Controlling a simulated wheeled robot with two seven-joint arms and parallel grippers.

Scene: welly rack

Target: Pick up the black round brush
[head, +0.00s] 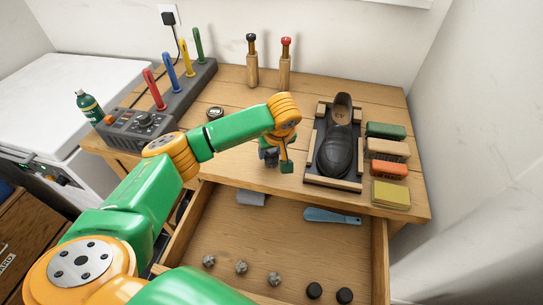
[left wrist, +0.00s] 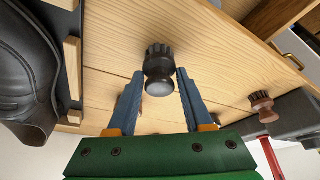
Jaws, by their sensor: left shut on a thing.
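The black round brush (left wrist: 158,62), with dark bristles and a dark knob, shows in the left wrist view between the two blue-grey fingers of my left gripper (left wrist: 160,75). The gripper is shut on it. In the head view my left gripper (head: 270,157) is low over the tabletop, left of the shoe board; the brush cannot be made out there. My right gripper is not in view.
A black shoe (head: 338,143) stands on a dark board, with sponges and blocks (head: 388,150) to its right. A grey rack (head: 150,125) stands left; two handled tools (head: 285,65) stand behind. The open drawer (head: 280,235) holds small items. A brown brush (left wrist: 261,105) is nearby.

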